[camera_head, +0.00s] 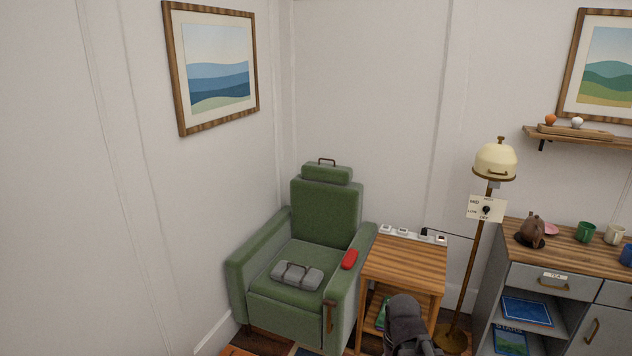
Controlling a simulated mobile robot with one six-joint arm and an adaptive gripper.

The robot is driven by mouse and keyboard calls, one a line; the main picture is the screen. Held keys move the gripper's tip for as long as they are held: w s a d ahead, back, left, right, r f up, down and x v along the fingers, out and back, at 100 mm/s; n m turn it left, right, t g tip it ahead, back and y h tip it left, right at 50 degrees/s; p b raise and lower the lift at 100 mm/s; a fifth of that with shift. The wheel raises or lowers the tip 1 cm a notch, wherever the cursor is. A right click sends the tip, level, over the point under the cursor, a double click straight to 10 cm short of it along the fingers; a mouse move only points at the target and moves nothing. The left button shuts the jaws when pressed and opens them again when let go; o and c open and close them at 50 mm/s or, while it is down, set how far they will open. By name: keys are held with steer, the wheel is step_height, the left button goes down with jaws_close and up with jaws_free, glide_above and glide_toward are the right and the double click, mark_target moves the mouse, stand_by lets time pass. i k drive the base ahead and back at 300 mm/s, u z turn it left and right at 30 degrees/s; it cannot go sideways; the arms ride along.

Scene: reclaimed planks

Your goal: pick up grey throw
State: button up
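The grey throw (312,279) lies as a folded bundle with a brown handle-like strap on the seat of the green armchair (325,217), near the seat's front. Part of my arm, dark grey, rises at the bottom edge of the view, right of the chair and in front of the side table. It is apart from the throw. The fingertips cannot be made out, so I cannot tell whether my gripper is open or shut.
A red item (349,259) rests on the chair's right armrest. A floor lamp (494,162) and a grey cabinet (559,278) with cups stand further right. Walls close off the left and back.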

mark_target(302, 276)
steer(key=u, duration=0.25)
steer(key=i, duration=1.5)
steer(key=u, duration=0.25)
